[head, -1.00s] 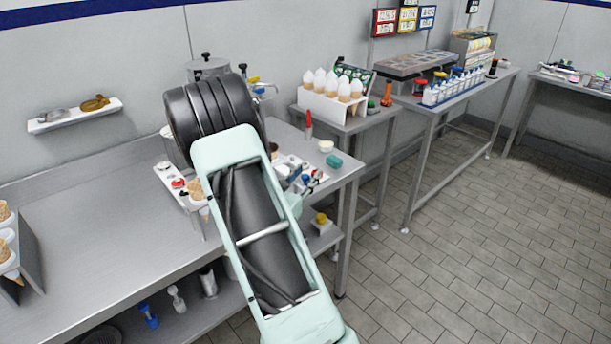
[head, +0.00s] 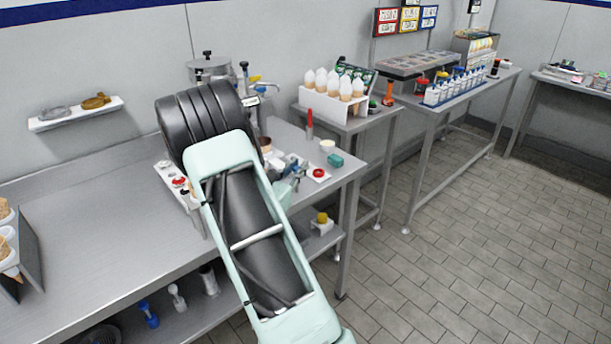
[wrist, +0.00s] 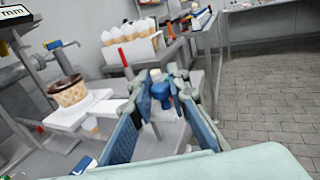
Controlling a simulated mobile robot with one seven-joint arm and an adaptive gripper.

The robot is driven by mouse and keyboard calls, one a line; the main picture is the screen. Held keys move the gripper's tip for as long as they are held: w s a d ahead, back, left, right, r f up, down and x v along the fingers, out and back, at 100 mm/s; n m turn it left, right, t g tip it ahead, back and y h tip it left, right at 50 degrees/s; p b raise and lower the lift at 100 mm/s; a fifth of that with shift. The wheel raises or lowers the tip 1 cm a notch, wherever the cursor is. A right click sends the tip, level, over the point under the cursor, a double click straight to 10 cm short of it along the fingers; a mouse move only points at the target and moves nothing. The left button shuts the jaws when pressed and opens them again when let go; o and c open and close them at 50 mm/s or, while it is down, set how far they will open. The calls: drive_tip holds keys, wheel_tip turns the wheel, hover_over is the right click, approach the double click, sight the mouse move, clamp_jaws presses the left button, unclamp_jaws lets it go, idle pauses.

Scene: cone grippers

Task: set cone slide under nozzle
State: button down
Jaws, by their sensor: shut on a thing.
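The cone slide (wrist: 98,111) is a white plate at the left of the wrist view. A brown-and-tan waffle cone (wrist: 70,92) stands upright in it, its tip showing below. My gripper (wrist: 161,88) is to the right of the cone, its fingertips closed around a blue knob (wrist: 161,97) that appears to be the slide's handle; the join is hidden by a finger. The dispenser (wrist: 32,75) stands behind and left of the cone, with a blue lever (wrist: 61,43). The nozzle outlet is not clear.
A white rack of cones (head: 333,104) stands on the table behind. A red upright piece (head: 309,123), a small cup (head: 327,146) and a teal block (head: 335,160) are near the bench's right end.

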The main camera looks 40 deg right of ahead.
drive_tip(key=w, duration=0.4)
drive_tip(key=shift+w+a+b, duration=0.1)
drive_tip(key=shift+a+b, duration=0.1)
drive_tip(key=shift+b, duration=0.15)
drive_tip(key=c, duration=1.8)
unclamp_jaws()
drive_tip(key=shift+c, duration=0.2)
drive_tip(key=v, duration=1.2)
